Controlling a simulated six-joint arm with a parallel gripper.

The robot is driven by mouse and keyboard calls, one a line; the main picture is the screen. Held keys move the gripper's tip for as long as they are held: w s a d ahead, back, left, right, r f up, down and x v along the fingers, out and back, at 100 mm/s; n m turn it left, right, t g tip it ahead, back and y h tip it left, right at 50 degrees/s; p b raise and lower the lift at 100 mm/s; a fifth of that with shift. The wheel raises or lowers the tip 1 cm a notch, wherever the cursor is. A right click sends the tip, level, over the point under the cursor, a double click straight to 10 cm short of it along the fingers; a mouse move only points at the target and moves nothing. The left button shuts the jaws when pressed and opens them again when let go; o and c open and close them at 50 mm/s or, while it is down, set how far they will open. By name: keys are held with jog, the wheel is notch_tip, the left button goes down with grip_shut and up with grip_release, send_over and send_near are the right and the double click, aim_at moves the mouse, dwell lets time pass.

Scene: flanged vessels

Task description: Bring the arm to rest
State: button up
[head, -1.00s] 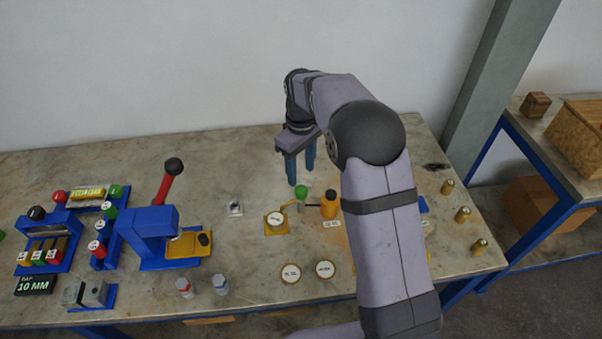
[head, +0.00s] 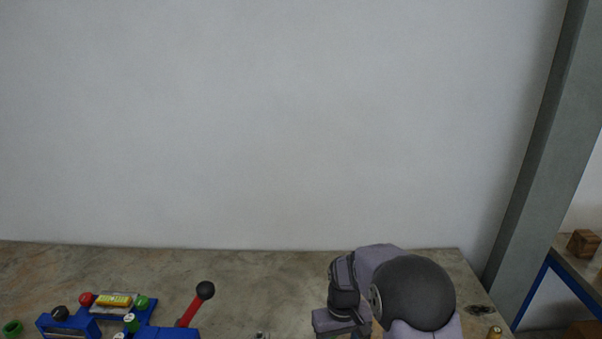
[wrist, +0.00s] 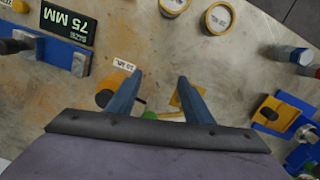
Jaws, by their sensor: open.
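My arm (head: 412,292) shows at the bottom right of the head view, bent over the bench, with its fingers cut off by the lower edge. In the wrist view my gripper (wrist: 160,78) points down over the bench. Its two blue fingers are apart and nothing is between them. An orange bottle with a dark cap (wrist: 110,86) is beside the left finger, partly hidden by it. A yellow plate (wrist: 176,99) is partly behind the right finger. A green thing (wrist: 150,142) shows just beyond the gripper's dark edge.
Round labelled lids (wrist: 218,18) lie at the top of the wrist view. A black 75 MM sign (wrist: 68,24) and blue fixture stand left. A red lever with a black knob (head: 205,290) stands left of my arm. Bare bench (head: 260,275) lies between them. A grey post (head: 545,140) rises right.

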jog(key=s+d+r+m+g, duration=0.1)
jog(key=s+d, duration=0.1)
jog(key=s, duration=0.8)
jog(key=s+d+r+m, duration=0.1)
jog(key=s+d, duration=0.1)
jog(key=s, duration=0.7)
jog(key=shift+s+d+r+m+t, duration=0.1)
jog(key=shift+d+r+t, duration=0.2)
jog(key=shift+r, duration=0.5)
jog(key=shift+s+d+r+m+t, duration=0.1)
jog(key=shift+d+r+t, duration=0.2)
jog(key=shift+r, duration=0.55)
jog(key=shift+s+d+r+m+t, duration=0.15)
jog(key=shift+r+t, duration=0.25)
jog(key=shift+r, duration=0.4)
